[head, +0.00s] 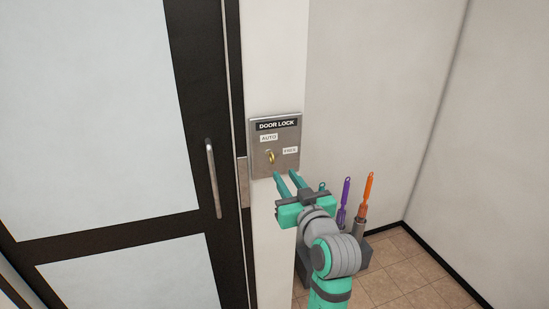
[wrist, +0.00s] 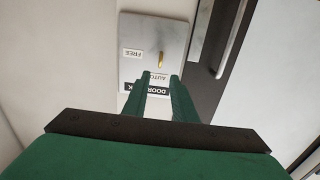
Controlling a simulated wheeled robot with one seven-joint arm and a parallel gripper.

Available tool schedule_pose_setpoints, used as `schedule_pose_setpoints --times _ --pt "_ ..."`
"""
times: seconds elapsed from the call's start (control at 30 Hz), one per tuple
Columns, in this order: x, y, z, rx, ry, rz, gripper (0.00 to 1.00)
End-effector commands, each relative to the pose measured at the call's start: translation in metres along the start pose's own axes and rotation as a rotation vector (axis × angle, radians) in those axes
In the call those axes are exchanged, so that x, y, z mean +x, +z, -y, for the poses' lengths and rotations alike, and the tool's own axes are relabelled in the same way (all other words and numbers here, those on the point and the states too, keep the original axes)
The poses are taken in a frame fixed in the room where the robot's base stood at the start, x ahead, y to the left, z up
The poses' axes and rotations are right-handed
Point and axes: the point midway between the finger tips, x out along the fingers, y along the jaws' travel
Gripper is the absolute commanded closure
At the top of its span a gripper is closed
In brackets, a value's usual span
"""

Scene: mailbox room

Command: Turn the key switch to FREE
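The key switch is a metal plate (head: 286,164) on the white wall post, headed DOOR LOCK, with an AUTO label (head: 269,138) at upper left and a FREE label (head: 290,150) at right. A small brass key (head: 269,157) stands out of the plate near the AUTO label. My gripper (head: 285,174) is open and empty, just below and in front of the key. In the wrist view, upside down, the key (wrist: 160,60) lies beyond the two fingertips (wrist: 160,78), apart from them.
A dark-framed glass door with a long handle (head: 213,178) is left of the plate. A grey holder with a purple tool (head: 345,198) and an orange tool (head: 367,195) stands on the tiled floor behind my arm. Bare wall is to the right.

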Motion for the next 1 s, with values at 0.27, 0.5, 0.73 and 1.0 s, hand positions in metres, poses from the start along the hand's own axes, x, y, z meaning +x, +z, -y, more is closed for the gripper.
schedule_pose_setpoints --times 0.27,0.5,0.73,1.0 --pt "0.020 -0.008 0.000 -0.008 -0.007 -0.001 0.75" --pt "0.063 -0.008 0.000 -0.008 -0.006 0.000 0.75" --pt "0.095 -0.008 0.000 -0.007 -0.006 -0.001 0.75" --pt "0.109 -0.008 0.000 -0.008 -0.005 -0.001 0.75"
